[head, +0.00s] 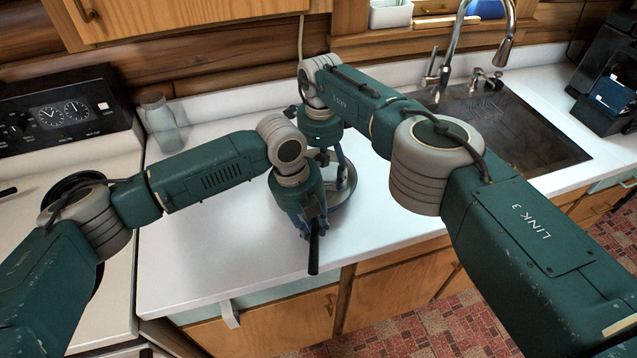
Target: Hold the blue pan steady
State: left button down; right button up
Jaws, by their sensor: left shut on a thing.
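The pan (343,212) sits on the white counter, mostly hidden behind my grippers; the strip that shows looks grey, so I cannot make out its blue. Its black handle (314,252) points toward the counter's front edge. My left gripper (309,222) is pointed down and shut on the handle. My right gripper (342,178) reaches down over the far side of the pan. Its fingertips are partly hidden, and I cannot tell whether they are apart or touching the pan.
A stove (70,118) stands at the left, with a glass jar (160,122) beside it. A sink (520,130) with a tall faucet (450,45) is at the right. The counter (200,250) is clear left of the pan. Wooden cabinets (395,300) are below.

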jog(key=shift+s+f, duration=0.1)
jog(key=shift+s, duration=1)
jog(key=shift+w+a, duration=0.1)
jog(key=shift+w, duration=1.05)
jog(key=shift+s, duration=0.1)
